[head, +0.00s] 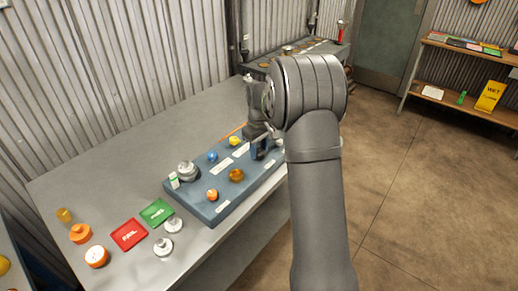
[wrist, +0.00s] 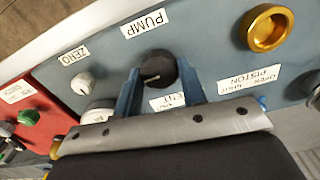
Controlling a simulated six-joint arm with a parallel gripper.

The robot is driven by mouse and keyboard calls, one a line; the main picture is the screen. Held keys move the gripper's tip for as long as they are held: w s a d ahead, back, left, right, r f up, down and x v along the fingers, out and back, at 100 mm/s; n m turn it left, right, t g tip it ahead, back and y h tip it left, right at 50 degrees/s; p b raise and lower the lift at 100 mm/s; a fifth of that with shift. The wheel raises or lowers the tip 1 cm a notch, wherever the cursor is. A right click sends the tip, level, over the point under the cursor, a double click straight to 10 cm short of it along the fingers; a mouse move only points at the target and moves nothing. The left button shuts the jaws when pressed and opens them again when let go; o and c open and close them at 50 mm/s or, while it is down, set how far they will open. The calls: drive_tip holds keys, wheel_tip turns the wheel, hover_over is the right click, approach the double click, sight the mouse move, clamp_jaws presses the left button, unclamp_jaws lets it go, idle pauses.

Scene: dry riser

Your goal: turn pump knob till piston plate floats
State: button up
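The black pump knob (wrist: 155,70) with a pale pointer line sits on the blue-grey panel (wrist: 215,50), beside the PUMP label (wrist: 144,23) in the wrist view. My gripper (wrist: 160,75) has its two blue fingers on either side of this knob, with no clear gap to it. In the head view my gripper (head: 262,148) is over the far right part of the panel (head: 202,210) and hides the knob. I cannot pick out the piston plate for sure.
A gold round fitting (wrist: 267,28) and a small white ZERO knob (wrist: 83,84) flank the pump knob. A silver round part (head: 188,170) stands on the panel. Red (head: 129,234) and green (head: 157,213) plates and loose knobs lie left. The bench behind the panel is clear.

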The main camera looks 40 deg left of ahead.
sight(259, 151)
drive_tip(key=shift+m, duration=1.4)
drive_tip(key=o, duration=1)
wheel_tip(259, 151, up, 18)
drive_tip(key=shift+f, duration=0.2)
drive_tip(key=shift+f, duration=0.1)
wheel_tip(259, 151, down, 17)
drive_tip(key=shift+f, duration=0.2)
drive_tip(key=shift+r, duration=0.15)
